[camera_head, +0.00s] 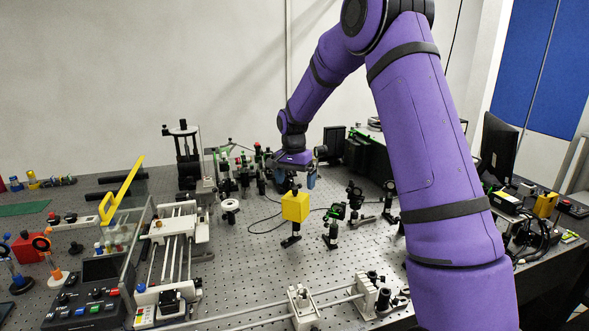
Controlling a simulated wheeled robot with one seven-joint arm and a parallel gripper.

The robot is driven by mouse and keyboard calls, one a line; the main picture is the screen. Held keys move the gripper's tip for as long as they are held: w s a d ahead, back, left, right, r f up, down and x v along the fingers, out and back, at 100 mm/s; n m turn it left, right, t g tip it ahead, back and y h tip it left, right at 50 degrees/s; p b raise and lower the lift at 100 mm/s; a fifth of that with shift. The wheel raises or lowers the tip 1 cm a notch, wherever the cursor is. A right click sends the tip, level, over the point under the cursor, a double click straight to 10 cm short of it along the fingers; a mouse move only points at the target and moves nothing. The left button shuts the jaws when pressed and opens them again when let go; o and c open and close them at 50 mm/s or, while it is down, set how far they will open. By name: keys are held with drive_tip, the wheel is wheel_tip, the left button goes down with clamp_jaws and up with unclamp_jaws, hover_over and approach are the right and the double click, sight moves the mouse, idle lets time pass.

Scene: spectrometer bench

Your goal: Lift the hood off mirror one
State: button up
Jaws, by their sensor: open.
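A yellow box-shaped hood (296,207) sits near the middle of the bench, on top of a short dark post (291,240). A small dark piece shows at the top of the hood. The mirror itself is hidden, so I cannot tell what is under the hood. My gripper (296,178) points down just above the hood, its two bluish fingers apart. It is open and holds nothing. From this view I cannot tell whether the fingers touch the hood or stand behind it.
The perforated bench (245,275) has clear surface in front of the hood. Small optic mounts (333,225) stand close on its right, and several more stand behind. A rail stage (176,240) is on the left. A dark monitor (497,148) stands at the right.

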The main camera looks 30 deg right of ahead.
sight(295, 188)
drive_tip(key=shift+s+d+f, duration=0.1)
drive_tip(key=shift+s+f, duration=0.05)
drive_tip(key=shift+f, duration=2.75)
drive_tip(key=c, duration=1)
drive_tip(key=shift+o, duration=0.2)
drive_tip(key=shift+r, duration=0.2)
drive_tip(key=shift+r, duration=1.85)
drive_tip(key=shift+r, duration=0.15)
drive_tip(key=shift+r, duration=1.85)
drive_tip(key=shift+r, duration=0.25)
